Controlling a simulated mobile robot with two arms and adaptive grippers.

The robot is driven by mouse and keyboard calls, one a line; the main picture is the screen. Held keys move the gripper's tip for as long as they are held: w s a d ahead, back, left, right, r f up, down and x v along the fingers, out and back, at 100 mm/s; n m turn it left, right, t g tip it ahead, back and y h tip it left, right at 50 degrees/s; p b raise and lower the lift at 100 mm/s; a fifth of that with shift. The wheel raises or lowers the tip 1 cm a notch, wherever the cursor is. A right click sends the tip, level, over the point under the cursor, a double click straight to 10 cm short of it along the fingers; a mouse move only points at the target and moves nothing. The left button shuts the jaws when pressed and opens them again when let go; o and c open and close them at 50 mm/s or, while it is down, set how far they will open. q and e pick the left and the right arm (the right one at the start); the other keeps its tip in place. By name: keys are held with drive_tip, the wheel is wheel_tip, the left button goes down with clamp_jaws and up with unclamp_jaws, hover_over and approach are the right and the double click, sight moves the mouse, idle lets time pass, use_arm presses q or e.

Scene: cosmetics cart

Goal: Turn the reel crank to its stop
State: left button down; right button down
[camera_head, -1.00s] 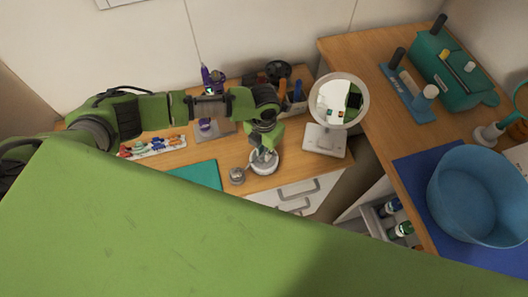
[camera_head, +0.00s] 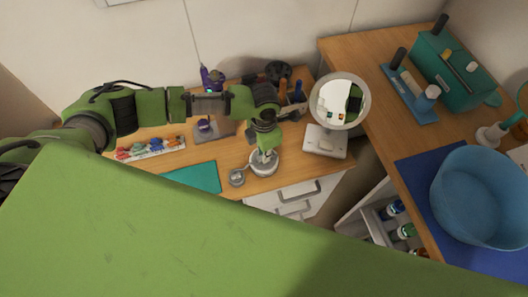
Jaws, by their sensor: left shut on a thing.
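The reel (camera_head: 264,169) is a round, pale grey-white device on the wooden cart top, below the middle of the head view. My left gripper (camera_head: 264,154) points down over it, shut on what looks like the reel crank. The fingers and wrist hide most of the crank, so its angle and its stop cannot be made out. My right gripper is not in view.
A small round grey object (camera_head: 237,178) stands just left of the reel, beside a teal mat (camera_head: 192,177). A round mirror (camera_head: 339,101) on a white base stands to the right. A purple device (camera_head: 212,79) and a dark holder (camera_head: 291,105) stand behind.

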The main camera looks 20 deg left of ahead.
use_arm(q)
drive_tip(key=c, duration=2)
unclamp_jaws()
drive_tip(key=shift+c, duration=0.2)
drive_tip(key=shift+r, duration=0.1)
wheel_tip(320, 180, up, 12)
